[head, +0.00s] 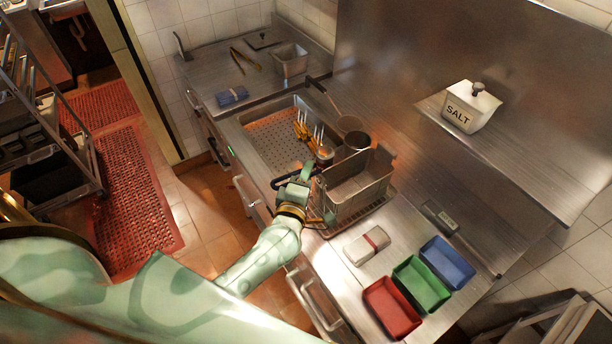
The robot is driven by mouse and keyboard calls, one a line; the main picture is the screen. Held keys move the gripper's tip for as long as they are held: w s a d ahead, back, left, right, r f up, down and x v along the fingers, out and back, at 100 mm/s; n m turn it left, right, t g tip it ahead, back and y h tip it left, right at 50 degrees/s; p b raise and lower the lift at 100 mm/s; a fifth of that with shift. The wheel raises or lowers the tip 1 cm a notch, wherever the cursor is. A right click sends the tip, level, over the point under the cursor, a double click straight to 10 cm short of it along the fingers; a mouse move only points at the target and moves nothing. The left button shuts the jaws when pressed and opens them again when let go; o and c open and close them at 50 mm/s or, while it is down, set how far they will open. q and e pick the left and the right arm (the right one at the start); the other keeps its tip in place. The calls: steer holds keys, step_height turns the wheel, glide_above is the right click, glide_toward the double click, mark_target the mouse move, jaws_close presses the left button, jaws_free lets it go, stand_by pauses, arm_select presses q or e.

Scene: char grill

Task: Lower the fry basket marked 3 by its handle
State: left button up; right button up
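A metal fry basket (357,193) stands above the counter's right-hand fryer area, right of the sink-like tray. I cannot read a number on it. A dark handle (278,184) reaches left from the basket side. My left gripper (303,177) is at this handle, beside the basket's left wall, and covers part of it. Its fingers are too small and overlapped to show whether they are closed on the handle. My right gripper is not in view.
A perforated tray (268,143) with fries (303,131) lies behind the basket. A second basket or ladle handle (322,92) lies further back. Red (391,308), green (421,284) and blue (447,262) bins and a white box (366,246) stand to the right. A salt box (470,107) sits on the shelf.

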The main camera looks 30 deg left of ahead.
arm_select(q)
steer(key=shift+s+f, duration=0.1)
steer(key=b+v, duration=0.2)
steer(key=v, duration=1.4)
